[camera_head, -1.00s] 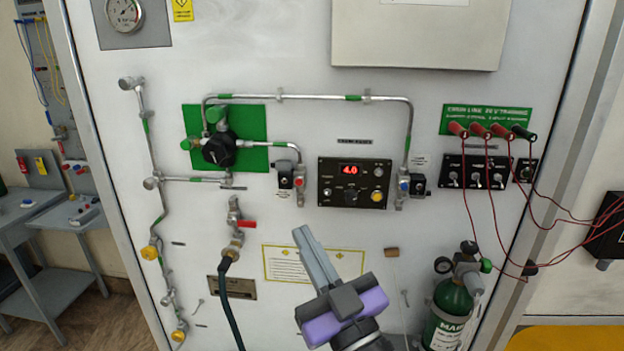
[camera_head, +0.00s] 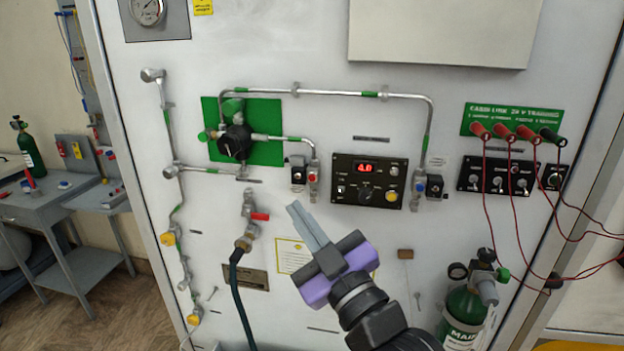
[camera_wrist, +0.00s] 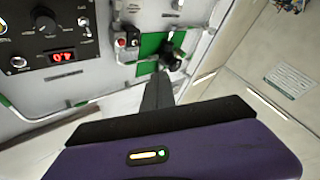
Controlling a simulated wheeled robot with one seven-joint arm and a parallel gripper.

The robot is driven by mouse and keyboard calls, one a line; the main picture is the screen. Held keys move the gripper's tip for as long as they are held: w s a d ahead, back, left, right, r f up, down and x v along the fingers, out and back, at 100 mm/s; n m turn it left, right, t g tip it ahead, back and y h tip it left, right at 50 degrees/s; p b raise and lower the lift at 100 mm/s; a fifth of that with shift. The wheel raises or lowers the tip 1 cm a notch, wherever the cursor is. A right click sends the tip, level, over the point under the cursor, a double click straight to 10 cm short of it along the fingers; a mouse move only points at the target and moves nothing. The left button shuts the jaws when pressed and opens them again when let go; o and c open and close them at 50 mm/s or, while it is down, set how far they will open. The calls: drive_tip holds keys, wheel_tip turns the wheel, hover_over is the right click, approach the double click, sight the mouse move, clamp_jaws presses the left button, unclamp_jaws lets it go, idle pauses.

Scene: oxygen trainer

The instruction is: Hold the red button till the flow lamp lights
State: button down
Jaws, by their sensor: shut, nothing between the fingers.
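The red button (camera_head: 313,177) sits on a small fitting at the end of a silver pipe, just left of the black control panel (camera_head: 340,200). It shows in the wrist view too (camera_wrist: 121,42), left of my fingertips. The panel's red display reads 4.0. A round amber piece (camera_head: 391,196) is at its lower right; I cannot tell which piece is the flow lamp, and none plainly glows besides the display. My gripper (camera_head: 296,207) is shut and empty. In the head view its tips appear below and slightly left of the button, with no contact visible.
A black knob (camera_head: 236,141) on a green plate and a red-handled valve (camera_head: 259,216) are left of the button. A blue-capped fitting (camera_head: 420,188) is right of the panel. Red leads (camera_head: 482,190) and a green cylinder (camera_head: 463,306) are farther right.

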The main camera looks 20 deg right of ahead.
drive_tip(key=w+d+b, duration=0.2)
drive_tip(key=w+d, duration=0.3)
drive_tip(key=w, duration=0.1)
drive_tip(key=shift+w, duration=0.35)
drive_tip(key=shift+w+b, duration=0.1)
drive_tip(key=shift+b, duration=0.3)
idle(1.6)
drive_tip(key=shift+w+d, duration=0.2)
drive_tip(key=shift+w, duration=0.05)
drive_tip(key=shift+w+d+b, duration=0.25)
drive_tip(key=shift+w+b, duration=0.05)
drive_tip(key=shift+b, duration=0.2)
idle(1.8)
drive_tip(key=shift+s, duration=0.1)
idle(0.4)
drive_tip(key=shift+s+a, duration=0.45)
drive_tip(key=shift+s, duration=0.15)
drive_tip(key=shift+s+a+p, duration=0.35)
drive_tip(key=shift+s+a, duration=0.4)
drive_tip(key=shift+s, duration=0.25)
drive_tip(key=shift+s+a+p, duration=0.3)
drive_tip(key=shift+s+a, duration=0.45)
drive_tip(key=shift+s, duration=0.25)
